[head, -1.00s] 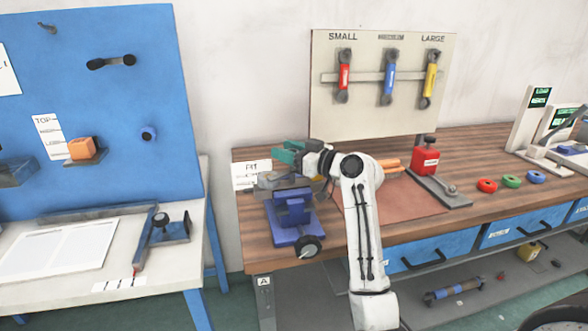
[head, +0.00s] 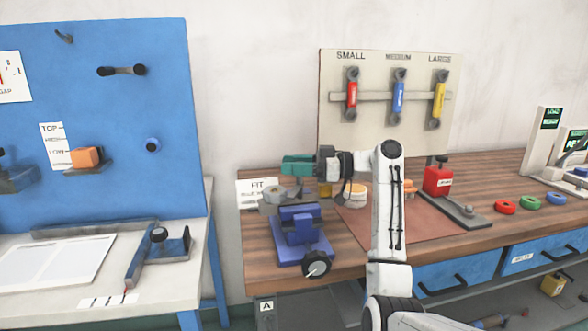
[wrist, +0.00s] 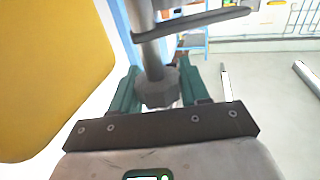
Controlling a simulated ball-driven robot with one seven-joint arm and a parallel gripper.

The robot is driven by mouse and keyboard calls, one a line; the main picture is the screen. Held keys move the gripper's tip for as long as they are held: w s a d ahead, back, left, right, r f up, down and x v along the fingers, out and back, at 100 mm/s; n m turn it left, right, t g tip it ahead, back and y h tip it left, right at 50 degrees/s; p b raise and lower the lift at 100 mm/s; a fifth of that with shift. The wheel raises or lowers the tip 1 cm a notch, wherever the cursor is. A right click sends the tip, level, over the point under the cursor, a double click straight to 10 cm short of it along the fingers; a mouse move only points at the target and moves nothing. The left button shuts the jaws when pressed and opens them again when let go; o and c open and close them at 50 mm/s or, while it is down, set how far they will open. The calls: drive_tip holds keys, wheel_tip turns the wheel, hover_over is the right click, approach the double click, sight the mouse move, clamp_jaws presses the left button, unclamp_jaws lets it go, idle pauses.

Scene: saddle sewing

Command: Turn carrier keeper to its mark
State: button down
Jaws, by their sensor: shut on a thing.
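My gripper (head: 298,165) has teal fingers and is above the grey part (head: 274,198) behind the blue vise (head: 300,226) at the left end of the wooden bench. In the wrist view its fingers (wrist: 155,95) flank a grey hexagonal head (wrist: 157,90) on a round post and are shut on it. This head looks like the carrier keeper, but I cannot tell for certain. In the head view the fingers hide it. I cannot make out its mark in either view.
A white FIT card (head: 257,193) is left of the gripper. A black handwheel (head: 316,264) stands at the vise's front. A cream drum (head: 355,194) and a red block (head: 437,181) are to the right. A large yellow surface (wrist: 50,70) fills the wrist view's left.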

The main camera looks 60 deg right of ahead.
idle(0.3)
drive_tip(key=c, duration=0.6)
unclamp_jaws()
drive_tip(key=v, duration=1)
drive_tip(key=shift+s+d, duration=0.2)
drive_tip(key=shift+s, duration=0.1)
drive_tip(key=shift+c, duration=0.6)
